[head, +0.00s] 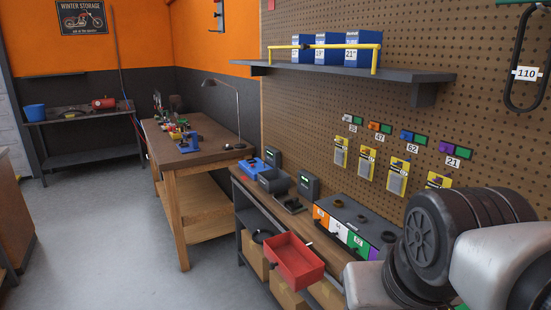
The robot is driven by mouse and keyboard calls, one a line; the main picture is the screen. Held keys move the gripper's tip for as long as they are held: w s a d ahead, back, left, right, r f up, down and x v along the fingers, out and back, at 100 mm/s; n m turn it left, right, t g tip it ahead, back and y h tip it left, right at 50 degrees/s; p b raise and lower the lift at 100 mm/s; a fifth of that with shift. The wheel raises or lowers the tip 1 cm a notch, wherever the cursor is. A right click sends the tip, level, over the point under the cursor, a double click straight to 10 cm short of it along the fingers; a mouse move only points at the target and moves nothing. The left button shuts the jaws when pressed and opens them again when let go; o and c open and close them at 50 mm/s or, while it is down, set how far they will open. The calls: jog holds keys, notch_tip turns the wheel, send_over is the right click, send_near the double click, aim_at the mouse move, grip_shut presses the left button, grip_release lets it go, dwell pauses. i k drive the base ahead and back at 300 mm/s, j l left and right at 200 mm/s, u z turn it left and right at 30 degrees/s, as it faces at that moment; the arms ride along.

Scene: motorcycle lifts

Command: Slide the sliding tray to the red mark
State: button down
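An open red tray (294,262) juts out from the front of the low dark bench along the pegboard wall, in the lower middle of the head view. It looks empty, and a small dark knob is on its left side. I cannot make out a separate red mark on or near it. How the tray is supported is hidden. Pale grey and dark round parts of my arm seem to fill the lower right corner. My gripper does not show.
The low bench (247,188) carries a blue device, small dark devices and a box with coloured panels (338,226). Cardboard boxes (290,297) stand under it. A wooden workbench (184,160) is behind, left. A shelf (330,73) hangs above. Grey floor (105,225) at left is clear.

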aim_at(301, 267)
jog(key=i+j+u, duration=0.15)
jog(key=i, duration=0.35)
jog(key=i+j+u, duration=0.1)
jog(key=i+j, duration=0.15)
jog(key=i, duration=0.25)
